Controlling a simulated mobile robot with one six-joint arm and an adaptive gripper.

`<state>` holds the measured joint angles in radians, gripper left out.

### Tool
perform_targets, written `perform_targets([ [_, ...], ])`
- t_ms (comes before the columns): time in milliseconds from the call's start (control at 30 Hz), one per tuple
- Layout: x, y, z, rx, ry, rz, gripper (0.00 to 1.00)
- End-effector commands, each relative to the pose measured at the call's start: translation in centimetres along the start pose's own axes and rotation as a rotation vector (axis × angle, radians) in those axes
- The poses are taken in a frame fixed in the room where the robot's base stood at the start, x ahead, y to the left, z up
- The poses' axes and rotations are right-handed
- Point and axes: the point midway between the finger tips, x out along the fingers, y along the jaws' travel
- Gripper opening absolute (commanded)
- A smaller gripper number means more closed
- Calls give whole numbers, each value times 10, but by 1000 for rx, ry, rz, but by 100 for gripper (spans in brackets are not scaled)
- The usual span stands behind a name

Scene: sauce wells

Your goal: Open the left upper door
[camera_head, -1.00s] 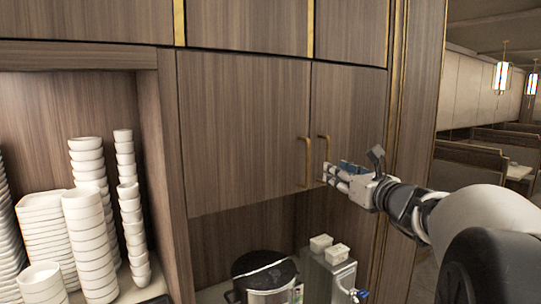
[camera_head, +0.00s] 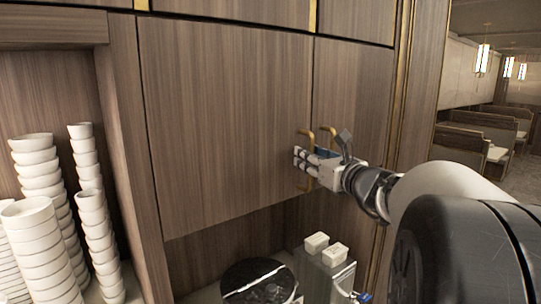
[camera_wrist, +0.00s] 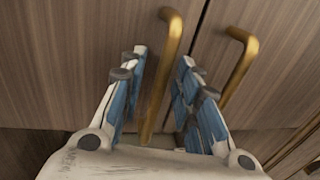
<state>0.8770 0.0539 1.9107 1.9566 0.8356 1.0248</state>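The left upper door (camera_head: 225,110) is a brown wood panel and is shut, with a gold bar handle (camera_head: 307,133) near its right edge. In the wrist view this left handle (camera_wrist: 172,50) runs down between the two blue-padded fingers of my gripper (camera_wrist: 163,75). My gripper also shows in the head view (camera_head: 302,163), in front of the lower part of the handle. The fingers are open, with gaps on both sides of the bar. The right upper door (camera_head: 352,90) is shut; its handle (camera_wrist: 240,65) stands outside the right finger.
Stacks of white bowls (camera_head: 45,175) stand in an open shelf at left. Below the doors are a dark-lidded pot (camera_head: 258,280) and small white containers (camera_head: 316,243) on a metal box. Booths (camera_head: 480,150) lie beyond the cabinet at right.

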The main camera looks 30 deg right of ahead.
Motion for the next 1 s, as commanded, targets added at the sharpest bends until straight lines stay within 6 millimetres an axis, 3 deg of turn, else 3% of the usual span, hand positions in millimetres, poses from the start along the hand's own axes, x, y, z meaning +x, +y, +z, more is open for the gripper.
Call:
perform_targets([
  [100, 0, 0, 0, 0, 0, 1, 30],
  [533, 0, 0, 0, 0, 0, 1, 1],
  [1000, 0, 0, 0, 0, 0, 1, 0],
])
